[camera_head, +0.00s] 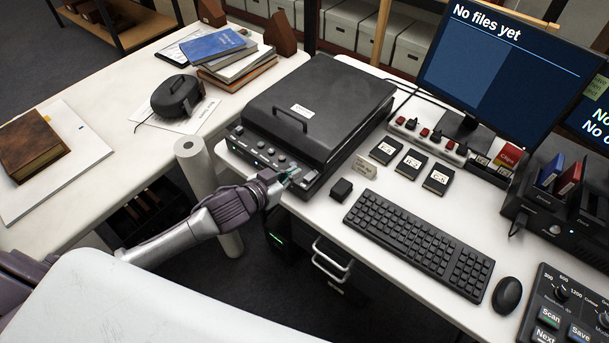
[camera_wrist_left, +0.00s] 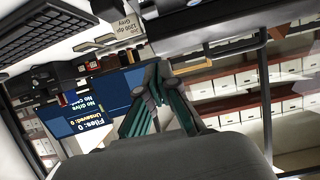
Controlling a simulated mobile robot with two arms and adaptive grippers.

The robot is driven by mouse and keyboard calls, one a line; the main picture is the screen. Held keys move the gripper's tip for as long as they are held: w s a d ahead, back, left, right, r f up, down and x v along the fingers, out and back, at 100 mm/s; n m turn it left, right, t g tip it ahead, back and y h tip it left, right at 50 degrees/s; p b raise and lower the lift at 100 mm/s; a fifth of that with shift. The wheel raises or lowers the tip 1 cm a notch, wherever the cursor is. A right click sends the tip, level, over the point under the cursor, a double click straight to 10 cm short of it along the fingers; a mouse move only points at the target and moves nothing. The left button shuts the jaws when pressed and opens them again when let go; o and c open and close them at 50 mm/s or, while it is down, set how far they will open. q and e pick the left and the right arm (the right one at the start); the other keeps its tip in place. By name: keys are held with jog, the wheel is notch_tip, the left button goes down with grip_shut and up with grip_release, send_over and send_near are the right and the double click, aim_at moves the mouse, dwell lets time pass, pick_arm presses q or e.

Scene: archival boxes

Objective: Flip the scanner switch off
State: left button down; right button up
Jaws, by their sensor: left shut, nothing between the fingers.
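The black scanner (camera_head: 320,105) sits on the white desk with its lid down. Its front panel (camera_head: 262,150) has several knobs and buttons. My left gripper (camera_head: 294,172) is at the right part of this front panel, close to or touching it. Its teal fingers are shut and empty; they also show in the left wrist view (camera_wrist_left: 158,75). A small pale part (camera_head: 309,178) shows just right of the fingertips; I cannot tell if it is the switch. The gripper hides part of the panel. My right gripper is not in view.
Right of the scanner are a small black block (camera_head: 341,190), a keyboard (camera_head: 420,245), several black cartridges (camera_head: 413,163) and a monitor (camera_head: 500,70). A white roll (camera_head: 194,160) stands left of my arm. Books (camera_head: 235,62) lie on the left table.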

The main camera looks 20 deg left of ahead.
pick_arm(q)
send_over(305, 184)
jog(key=shift+w+f+p, duration=0.2)
jog(key=shift+f+p, duration=0.1)
jog(key=shift+f, duration=0.75)
jog(key=f, duration=0.3)
jog(key=shift+s+f, duration=0.3)
jog(key=shift+f, duration=0.3)
